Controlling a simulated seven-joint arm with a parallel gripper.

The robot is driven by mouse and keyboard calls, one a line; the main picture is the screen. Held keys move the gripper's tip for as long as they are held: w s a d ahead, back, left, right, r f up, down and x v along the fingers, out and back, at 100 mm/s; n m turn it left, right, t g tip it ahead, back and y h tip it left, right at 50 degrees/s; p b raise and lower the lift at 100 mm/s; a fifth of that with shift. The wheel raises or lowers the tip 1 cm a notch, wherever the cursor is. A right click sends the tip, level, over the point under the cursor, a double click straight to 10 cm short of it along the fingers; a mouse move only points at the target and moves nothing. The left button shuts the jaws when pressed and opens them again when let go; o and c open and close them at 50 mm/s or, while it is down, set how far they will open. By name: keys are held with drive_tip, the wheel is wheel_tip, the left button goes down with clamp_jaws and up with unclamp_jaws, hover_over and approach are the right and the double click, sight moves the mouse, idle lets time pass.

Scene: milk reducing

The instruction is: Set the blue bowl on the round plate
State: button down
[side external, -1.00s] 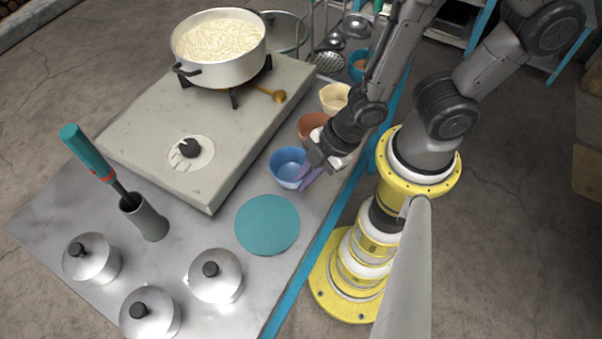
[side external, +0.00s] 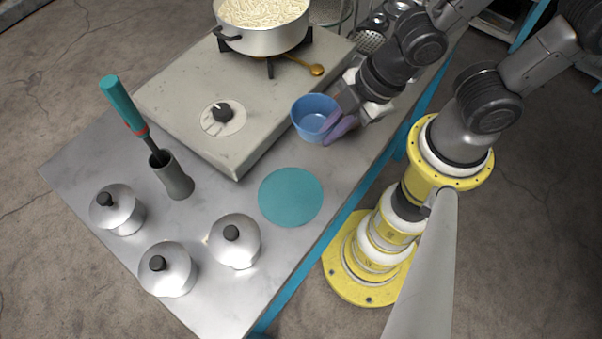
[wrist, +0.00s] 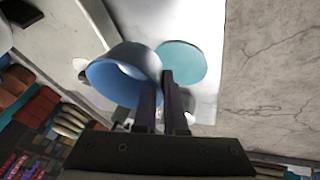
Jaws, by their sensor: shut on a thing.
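The blue bowl (side external: 314,115) is upright, held by its rim at the near right side, and appears raised a little above the metal counter. My gripper (side external: 332,130) is shut on that rim with its purple fingers. The round teal plate (side external: 291,198) lies flat and empty on the counter, in front of the bowl and to its lower left. In the wrist view the bowl (wrist: 122,76) looks tilted and sits left of my gripper (wrist: 160,82). The plate (wrist: 186,63) shows just beyond the fingers, partly covered by the bowl.
A stove block (side external: 205,120) with a knob stands left of the bowl and carries a steel pot (side external: 265,40) of food. Several lidded metal pots (side external: 236,242) stand left of the plate. A holder (side external: 174,178) has a teal-handled tool (side external: 122,102).

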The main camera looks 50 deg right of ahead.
sight(298, 208)
drive_tip(key=s+a+f+n+g+y, duration=0.1)
drive_tip(key=s+a+n, duration=0.15)
drive_tip(key=a, duration=0.65)
drive_tip(key=shift+w+f, duration=0.25)
drive_tip(key=shift+f, duration=1.85)
drive_tip(key=shift+w+f, duration=0.2)
drive_tip(key=shift+f, duration=1.85)
drive_tip(key=shift+f, duration=0.15)
drive_tip(key=c, duration=1)
unclamp_jaws()
drive_tip(key=shift+v, duration=3.85)
